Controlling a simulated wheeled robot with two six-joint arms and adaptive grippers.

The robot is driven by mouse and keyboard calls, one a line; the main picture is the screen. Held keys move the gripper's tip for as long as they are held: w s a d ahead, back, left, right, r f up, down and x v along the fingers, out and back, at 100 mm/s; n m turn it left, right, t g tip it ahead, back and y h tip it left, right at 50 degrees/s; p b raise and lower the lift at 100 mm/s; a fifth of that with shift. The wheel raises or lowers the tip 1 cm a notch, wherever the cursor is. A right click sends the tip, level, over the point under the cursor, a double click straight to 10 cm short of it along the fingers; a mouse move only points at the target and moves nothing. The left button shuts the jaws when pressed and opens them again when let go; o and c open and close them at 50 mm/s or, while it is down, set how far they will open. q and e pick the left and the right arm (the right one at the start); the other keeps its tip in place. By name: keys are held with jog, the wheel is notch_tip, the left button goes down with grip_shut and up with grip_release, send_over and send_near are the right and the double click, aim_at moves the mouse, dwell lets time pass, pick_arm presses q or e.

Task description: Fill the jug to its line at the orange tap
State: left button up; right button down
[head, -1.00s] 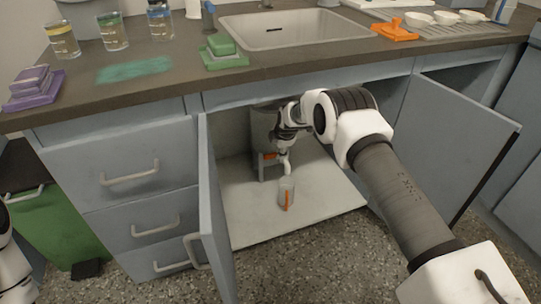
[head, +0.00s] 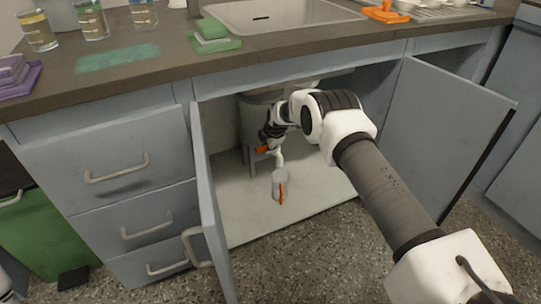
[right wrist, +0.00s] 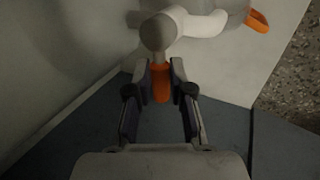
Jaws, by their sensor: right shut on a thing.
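A grey tank (head: 249,115) stands inside the open cabinet under the sink. It has an orange tap lever (head: 262,149) and a white spout (head: 279,157). The jug (head: 280,179), grey with an orange handle, stands upright on the cabinet floor beneath the spout. My right gripper (head: 268,142) is at the tap. In the right wrist view its fingers (right wrist: 161,78) are shut on the orange lever (right wrist: 160,88), with the white spout (right wrist: 203,23) and the jug's orange handle (right wrist: 258,21) beyond. The jug's line and water level cannot be made out.
The open left door (head: 212,215) and open right door (head: 440,140) flank my right arm. The counter (head: 170,62) above holds beakers, a green block (head: 211,29) and the sink (head: 285,14). A green bin (head: 48,235) stands at the left.

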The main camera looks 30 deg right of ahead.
aim_at(276, 149)
jog(key=n+y+b, duration=0.1)
jog(key=n+b, duration=0.2)
jog(key=b, duration=0.2)
jog(key=s+d+n+g+y+b, duration=0.1)
jog(key=n+b, duration=0.2)
jog(key=b, duration=0.2)
jog(key=s+n+y+b, duration=0.1)
jog(key=n+b, duration=0.2)
jog(key=b, duration=0.1)
jog(key=shift+s+d+f+y+b, duration=0.25)
jog(key=shift+d+f+y+b, duration=0.15)
jog(key=shift+s+d+r+n+g+y, duration=0.2)
jog(key=shift+n+g+y, duration=0.15)
jog(key=shift+n, duration=0.45)
jog(key=shift+d, duration=0.1)
